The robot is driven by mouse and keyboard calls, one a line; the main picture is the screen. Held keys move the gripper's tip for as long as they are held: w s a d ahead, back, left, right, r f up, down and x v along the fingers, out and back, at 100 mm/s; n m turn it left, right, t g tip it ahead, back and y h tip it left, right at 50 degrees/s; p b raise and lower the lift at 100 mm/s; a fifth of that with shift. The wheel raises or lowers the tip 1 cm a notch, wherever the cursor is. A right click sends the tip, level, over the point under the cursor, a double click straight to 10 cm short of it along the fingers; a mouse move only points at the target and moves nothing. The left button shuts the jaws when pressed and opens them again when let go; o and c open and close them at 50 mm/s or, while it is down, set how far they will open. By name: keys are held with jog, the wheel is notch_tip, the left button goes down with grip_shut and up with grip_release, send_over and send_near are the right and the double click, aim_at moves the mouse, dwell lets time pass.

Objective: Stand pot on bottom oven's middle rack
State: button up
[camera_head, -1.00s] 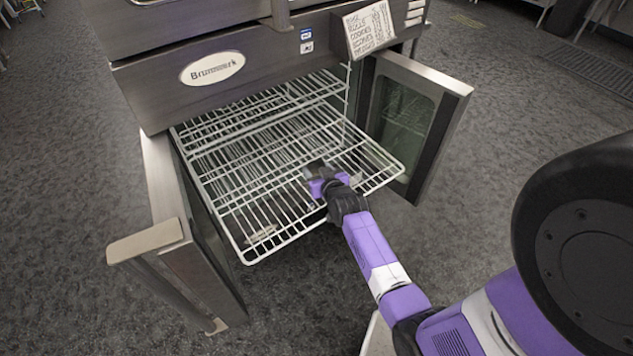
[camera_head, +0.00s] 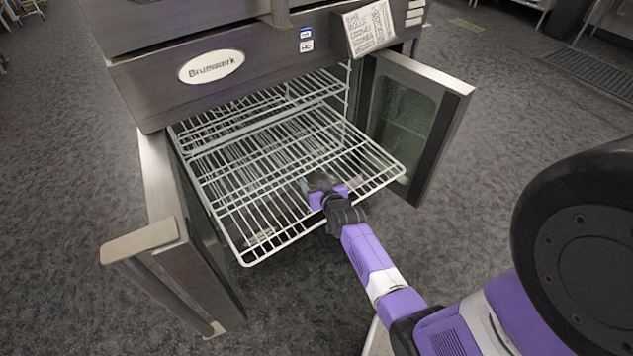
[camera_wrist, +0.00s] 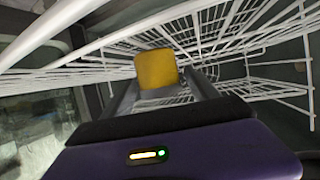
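The bottom oven is open, and its pulled-out wire rack (camera_head: 225,208) extends from the front. Another wire rack level (camera_head: 300,88) shows further inside. My gripper (camera_head: 316,182) is at the front part of the pulled-out rack, right of its middle; whether it is just above or below the wires is unclear. In the wrist view, my gripper's two grey fingers (camera_wrist: 163,92) are apart. A plain yellow object (camera_wrist: 157,68) shows at or just beyond the fingertips; I cannot tell what it is or whether it is touched. No pot can be made out in the head view.
The left oven door (camera_head: 180,235) and right oven door (camera_head: 415,110) stand open on both sides of the rack. The oven's front panel (camera_head: 150,90) overhangs above.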

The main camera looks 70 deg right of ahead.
jog(key=shift+r, duration=0.1)
jog(key=shift+r, duration=0.2)
jog(key=p+v, duration=0.1)
jog(key=v, duration=1)
jog(key=shift+s+a+p, duration=0.2)
jog(key=shift+a+p, duration=0.05)
jog(key=shift+p, duration=0.15)
jog(key=s+a+r+n+t+y, duration=0.2)
jog(key=s+a+r, duration=0.1)
jog(key=a, duration=0.7)
jog(key=s+a+r+n+t+y, duration=0.1)
jog(key=s+a+r+n, duration=0.15)
jog(key=a, duration=0.85)
jog(key=s+a+r+n+t+y, duration=0.1)
jog(key=s+a+r+n+y, duration=0.1)
jog(key=s+a+r, duration=0.3)
jog(key=s+a+r+n+t+y, duration=0.1)
jog(key=s+a+r+y, duration=0.3)
jog(key=a+r, duration=0.4)
notch_tip(320, 180, up, 4)
jog(key=shift+s+a+f+n+y, duration=0.1)
jog(key=shift+s+a+n+y, duration=0.25)
jog(key=shift+n, duration=0.5)
jog(key=shift+d, duration=0.1)
